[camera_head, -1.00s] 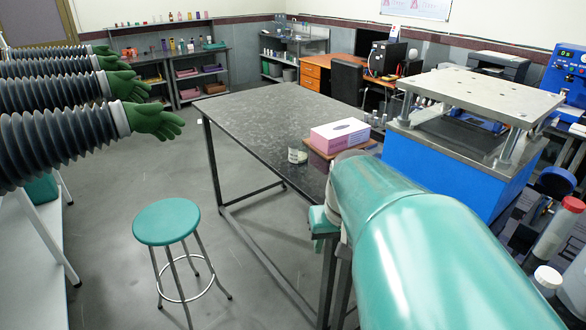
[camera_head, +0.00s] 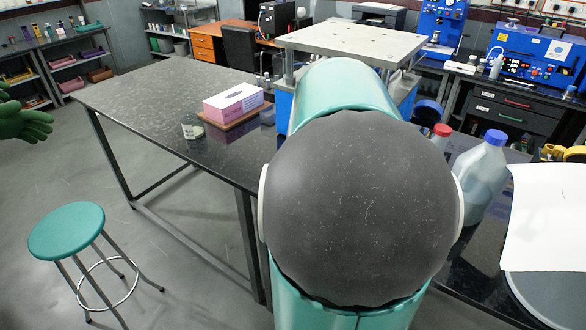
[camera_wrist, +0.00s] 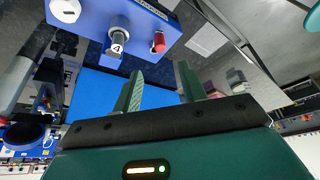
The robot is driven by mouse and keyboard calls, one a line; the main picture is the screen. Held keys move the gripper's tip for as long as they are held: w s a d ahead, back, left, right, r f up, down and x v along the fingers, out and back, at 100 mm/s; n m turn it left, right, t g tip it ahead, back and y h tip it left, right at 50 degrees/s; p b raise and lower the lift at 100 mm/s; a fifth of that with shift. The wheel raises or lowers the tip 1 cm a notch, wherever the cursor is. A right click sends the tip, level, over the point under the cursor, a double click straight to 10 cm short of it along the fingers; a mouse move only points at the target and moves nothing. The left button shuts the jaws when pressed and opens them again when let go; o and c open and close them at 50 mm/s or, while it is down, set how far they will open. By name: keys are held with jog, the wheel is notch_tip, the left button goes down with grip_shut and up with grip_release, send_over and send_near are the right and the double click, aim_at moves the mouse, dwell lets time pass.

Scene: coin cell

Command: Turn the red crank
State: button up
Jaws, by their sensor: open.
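In the wrist view my gripper (camera_wrist: 159,75) is open, with two green fingers spread apart and nothing between them. A small red part (camera_wrist: 158,42) sticks out of a blue device (camera_wrist: 92,16) just beyond the fingertips. It may be the end of the red crank, but I cannot make out a full crank shape. A grey knob marked 4 (camera_wrist: 117,40) is on the same device, left of the red part. The fingers look apart from both. In the head view my arm covers the middle, and neither my gripper nor a crank can be made out.
A dark table (camera_head: 150,100) carries a pink box (camera_head: 233,102). A metal-topped press (camera_head: 350,40) stands behind my arm. A jug with a blue cap (camera_head: 482,170) is at the right. A teal stool (camera_head: 66,230) stands on open floor at the left.

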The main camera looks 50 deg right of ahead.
jog(key=x, duration=1.2)
jog(key=shift+a+f, duration=0.1)
grip_shut()
